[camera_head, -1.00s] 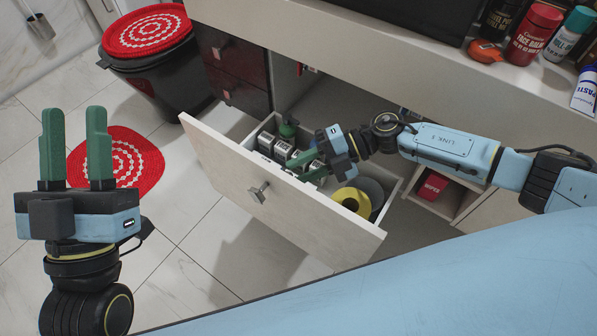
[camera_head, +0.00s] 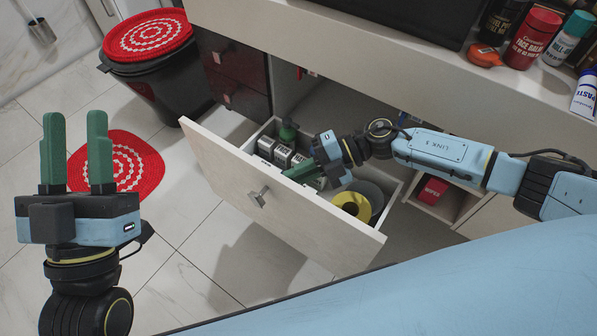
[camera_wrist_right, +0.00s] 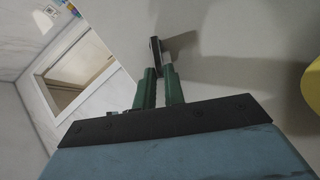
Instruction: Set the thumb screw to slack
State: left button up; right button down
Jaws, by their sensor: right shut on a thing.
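The thumb screw (camera_wrist_right: 156,52) shows in the right wrist view as a small dark flat piece with a grey part beside it, standing out from a pale surface. My right gripper (camera_wrist_right: 158,72) is shut on it, with the green fingertips around its near end. In the head view my right gripper (camera_head: 298,171) reaches into the open drawer, close to the inside of its front, and the screw is hidden there. My left gripper (camera_head: 75,145) is open and empty, pointing up at the far left, away from the drawer.
The open drawer (camera_head: 230,185) has a metal knob (camera_head: 258,197) on its front. Inside are dark labelled boxes (camera_head: 282,156), a green-topped bottle (camera_head: 288,131) and a yellow roll (camera_head: 352,204). The counter edge overhangs behind. A lidded bin (camera_head: 155,65) stands at back left.

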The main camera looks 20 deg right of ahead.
pick_arm(q)
jog(key=s+a+f+g+y+p, duration=0.1)
jog(key=a+f+g+y+p, duration=0.1)
jog(key=f+g, duration=0.5)
jog(key=s+a+f+g+y+p, duration=0.1)
jog(key=a+f+g+y+p, duration=0.1)
jog(key=f+g, duration=0.5)
notch_tip(320, 180, down, 5)
jog(key=shift+r+n+g+y+p, duration=0.15)
jog(key=shift+n+g+y+p, duration=0.2)
jog(key=shift+y+p, duration=0.45)
pick_arm(e)
jog(key=shift+w+a+r+m+g+h, duration=0.2)
jog(key=shift+w+r+m+g+h, duration=0.1)
jog(key=shift+r+m+g+h, duration=0.3)
pick_arm(q)
jog(key=shift+h, duration=0.3)
pick_arm(e)
jog(key=shift+f, duration=0.1)
jog(key=c, duration=1.5)
grip_release()
jog(key=shift+d, duration=0.1)
